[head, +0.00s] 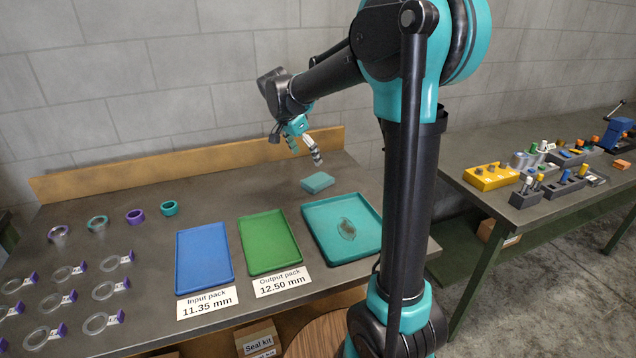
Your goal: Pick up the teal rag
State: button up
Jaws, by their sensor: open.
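The teal rag (317,182) is a small folded block lying on the grey workbench, just behind the teal tray (318,213). My gripper (303,160) hangs above the bench, a little above and to the left of the rag. It is open with nothing between its fingers, and it appears apart from the rag. The gap between the fingers is small in this view.
A blue tray (204,258) and a green tray (269,243) lie left of the teal tray, with labels in front. Several rings (136,216) and tagged seals (103,290) lie on the left. A wooden backboard (190,162) edges the bench. A second bench (560,205) stands right.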

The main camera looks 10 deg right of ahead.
aim_at(317, 180)
jog(key=x, duration=1.1)
jog(key=shift+w, duration=0.2)
jog(key=shift+d+f, duration=0.15)
jog(key=shift+f, duration=0.25)
jog(key=shift+f, duration=0.25)
jog(key=c, duration=1.1)
notch_tip(317, 180, up, 21)
jog(key=shift+f, duration=0.25)
